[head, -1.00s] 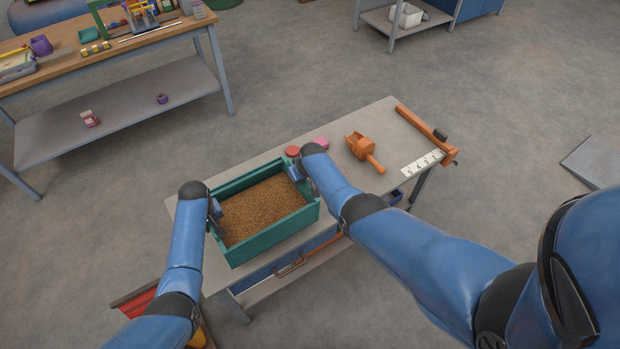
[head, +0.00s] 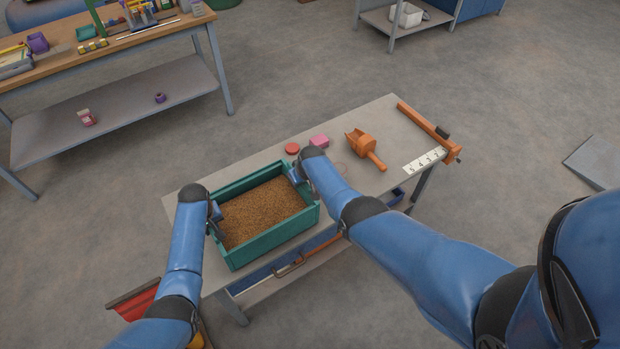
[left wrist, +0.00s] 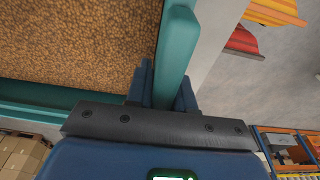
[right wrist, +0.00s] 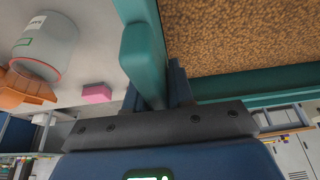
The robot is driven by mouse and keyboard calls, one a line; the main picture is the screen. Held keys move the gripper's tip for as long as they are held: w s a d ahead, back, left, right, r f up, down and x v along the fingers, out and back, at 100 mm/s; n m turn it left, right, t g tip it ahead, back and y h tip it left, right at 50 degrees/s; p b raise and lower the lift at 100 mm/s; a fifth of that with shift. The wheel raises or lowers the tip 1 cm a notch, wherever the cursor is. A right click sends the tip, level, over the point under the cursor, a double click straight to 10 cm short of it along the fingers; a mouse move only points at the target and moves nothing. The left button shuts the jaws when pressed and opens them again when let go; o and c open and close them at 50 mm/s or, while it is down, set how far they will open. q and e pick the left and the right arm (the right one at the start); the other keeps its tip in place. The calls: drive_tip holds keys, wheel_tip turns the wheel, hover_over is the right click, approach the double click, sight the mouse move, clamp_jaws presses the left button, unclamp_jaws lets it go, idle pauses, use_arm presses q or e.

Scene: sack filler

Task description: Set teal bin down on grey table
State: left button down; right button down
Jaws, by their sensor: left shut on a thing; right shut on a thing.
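The teal bin (head: 262,246) is full of brown grain (head: 258,211) and is at the left part of the grey table (head: 385,120) in the head view. I cannot tell whether its underside touches the tabletop. My left gripper (head: 214,212) is shut on the bin's left wall; the left wrist view shows the fingers (left wrist: 165,88) on both sides of the rim. My right gripper (head: 296,174) is shut on the opposite wall; the right wrist view shows its fingers (right wrist: 157,90) straddling that rim.
A wooden bench (head: 120,42) stands back left.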

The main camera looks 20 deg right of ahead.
use_arm(q)
drive_tip(key=shift+d+f+b, duration=0.1)
drive_tip(key=shift+f+b, duration=0.3)
drive_tip(key=shift+f, duration=0.05)
use_arm(e)
drive_tip(key=shift+w+f, duration=0.1)
drive_tip(key=shift+f, duration=0.4)
use_arm(q)
drive_tip(key=c, duration=1)
unclamp_jaws()
use_arm(e)
drive_tip(key=c, duration=1)
unclamp_jaws()
use_arm(q)
drive_tip(key=r, duration=0.4)
drive_tip(key=s+r, duration=0.1)
drive_tip(key=r, duration=0.6)
drive_tip(key=shift+s+d+r, duration=0.2)
drive_tip(key=shift+s+r, duration=0.2)
use_arm(e)
drive_tip(key=shift+v, duration=6.05)
use_arm(q)
drive_tip(key=shift+w, duration=0.1)
